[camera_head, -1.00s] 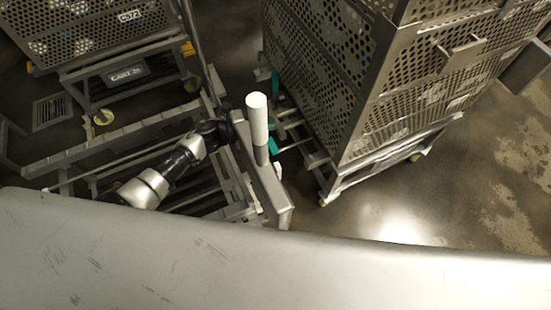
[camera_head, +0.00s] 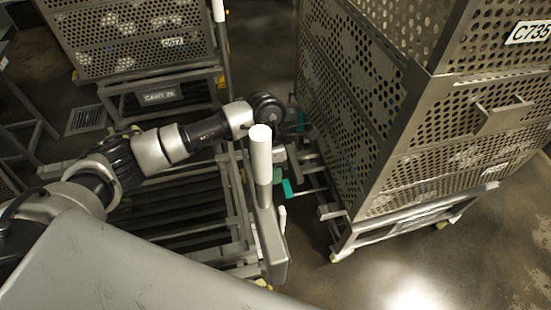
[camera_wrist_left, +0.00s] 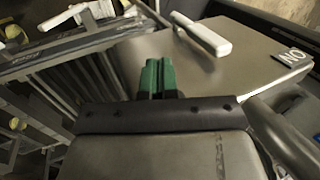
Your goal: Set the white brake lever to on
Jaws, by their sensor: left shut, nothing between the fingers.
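The white brake lever (camera_wrist_left: 205,36) shows in the left wrist view on a flat grey panel (camera_wrist_left: 150,50), with its free end toward an ON label (camera_wrist_left: 292,57). In the head view a small white piece, likely this lever (camera_head: 282,214), is on the right side of the grey box (camera_head: 270,245). My left gripper (camera_head: 286,188) hangs down beside that box, just above the white piece. Its green fingers (camera_wrist_left: 158,78) are shut and empty. In the left wrist view they are left of the lever, apart from it. My right gripper is out of view.
An upright post with a thick white grip (camera_head: 261,152) stands beside my left wrist. A large perforated basket (camera_head: 370,120) on a wheeled cart is close on the right. Another basket (camera_head: 130,40) stands at the back left. Open floor lies at the lower right.

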